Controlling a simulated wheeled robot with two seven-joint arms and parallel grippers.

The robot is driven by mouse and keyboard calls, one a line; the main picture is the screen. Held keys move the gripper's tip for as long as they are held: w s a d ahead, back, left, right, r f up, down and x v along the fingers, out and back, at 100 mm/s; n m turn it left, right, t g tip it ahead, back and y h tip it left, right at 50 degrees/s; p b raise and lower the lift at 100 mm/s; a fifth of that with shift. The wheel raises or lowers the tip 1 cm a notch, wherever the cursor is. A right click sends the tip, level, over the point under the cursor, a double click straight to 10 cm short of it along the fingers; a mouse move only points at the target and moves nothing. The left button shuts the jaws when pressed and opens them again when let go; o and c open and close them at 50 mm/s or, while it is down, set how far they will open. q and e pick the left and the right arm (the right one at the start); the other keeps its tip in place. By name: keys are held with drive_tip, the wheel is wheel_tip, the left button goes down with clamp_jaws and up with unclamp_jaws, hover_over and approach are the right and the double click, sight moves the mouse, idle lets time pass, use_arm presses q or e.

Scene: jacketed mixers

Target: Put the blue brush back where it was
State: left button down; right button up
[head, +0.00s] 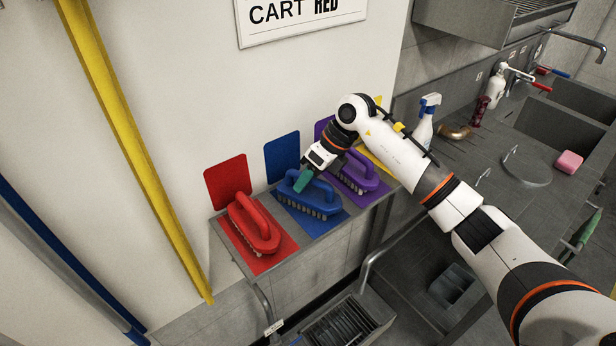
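The blue brush (322,200) is on the blue rectangle (310,222) of the wall shelf, bristles down, between the red and purple brushes. Any small gap beneath it cannot be judged. My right gripper (303,181) reaches in from the right, with its teal fingertip at the blue brush's handle. Only one finger shows clearly, so whether it grips the handle cannot be told. A blue panel (282,157) is on the wall behind the brush. My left gripper is out of view.
A red brush (256,222) sits on a red rectangle at the left, and a purple brush (362,172) is close on the right. A spray bottle (424,122) stands on the counter. A yellow pole (128,135) leans at the left.

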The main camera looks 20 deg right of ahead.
drive_tip(key=shift+r, duration=0.15)
drive_tip(key=shift+d+r, duration=0.2)
drive_tip(key=b+v, duration=0.3)
drive_tip(key=v, duration=0.8)
drive_tip(key=shift+r, duration=0.2)
